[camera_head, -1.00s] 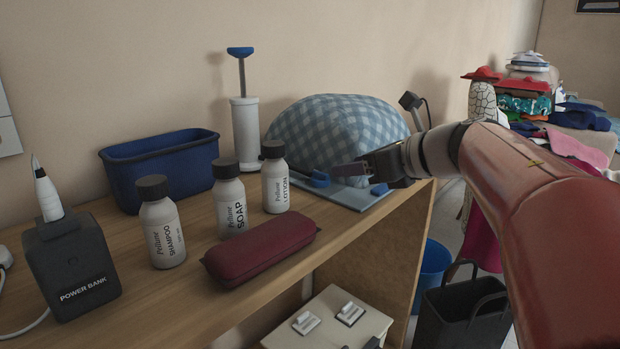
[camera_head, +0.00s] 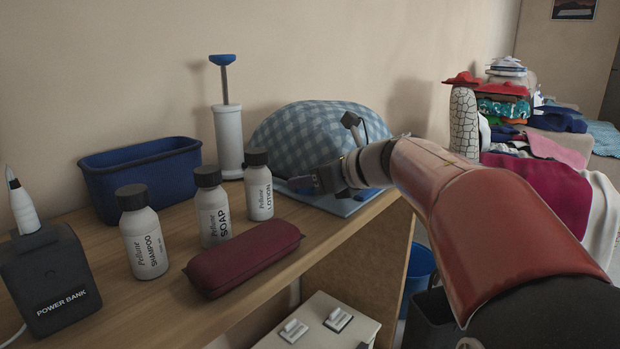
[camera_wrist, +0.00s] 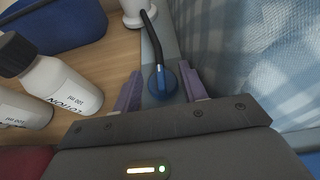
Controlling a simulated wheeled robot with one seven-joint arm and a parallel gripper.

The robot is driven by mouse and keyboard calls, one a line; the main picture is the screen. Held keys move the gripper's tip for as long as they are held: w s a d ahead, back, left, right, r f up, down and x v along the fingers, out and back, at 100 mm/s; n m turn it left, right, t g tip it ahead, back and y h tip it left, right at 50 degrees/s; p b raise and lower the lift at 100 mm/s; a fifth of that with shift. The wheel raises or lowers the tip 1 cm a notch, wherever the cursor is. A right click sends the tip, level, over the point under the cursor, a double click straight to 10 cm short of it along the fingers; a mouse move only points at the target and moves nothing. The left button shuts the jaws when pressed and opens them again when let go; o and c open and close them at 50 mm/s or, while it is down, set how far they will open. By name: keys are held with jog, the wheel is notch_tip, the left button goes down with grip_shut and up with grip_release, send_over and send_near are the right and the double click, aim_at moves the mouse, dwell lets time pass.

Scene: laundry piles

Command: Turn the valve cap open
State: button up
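The blue round valve cap (camera_wrist: 163,84) lies beside the checkered bundle (camera_wrist: 242,55), with a dark hose running up from it to the white base of the pump. My gripper (camera_wrist: 161,90) is open, with one purple finger on each side of the cap. Small gaps seem to show between the fingers and the cap; contact is hard to judge. In the head view my gripper (camera_head: 300,182) reaches in from the right, low in front of the bundle (camera_head: 310,138), and largely hides the cap. The white pump (camera_head: 229,135) with its blue handle stands behind.
Lotion (camera_head: 258,188), soap (camera_head: 212,210) and shampoo (camera_head: 142,238) bottles stand left of my gripper. A dark red case (camera_head: 243,258) lies in front of them. A blue bin (camera_head: 140,175) and a power bank (camera_head: 50,280) are farther left. The wooden shelf (camera_head: 345,232) ends at the right.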

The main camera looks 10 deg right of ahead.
jog(key=c, duration=0.6)
jog(key=shift+c, duration=0.2)
jog(key=shift+h, duration=0.3)
jog(key=shift+s+a+r+m+t+h+p, duration=0.1)
jog(key=shift+m+t+h+p, duration=0.2)
jog(key=shift+m+h, duration=0.2)
jog(key=shift+s+a+m+t+h+p, duration=0.1)
jog(key=shift+m+t+h+p, duration=0.2)
jog(key=shift+m+h, duration=0.15)
jog(key=shift+a+r+m+t+h+p, duration=0.1)
jog(key=shift+m+t+h+p, duration=0.2)
jog(key=shift+m+h+p, duration=1.45)
jog(key=shift+p, duration=0.5)
jog(key=shift+f+m+t+h, duration=0.25)
jog(key=shift+m+t+h, duration=0.05)
jog(key=shift+f+p, duration=0.1)
jog(key=shift+p, duration=0.2)
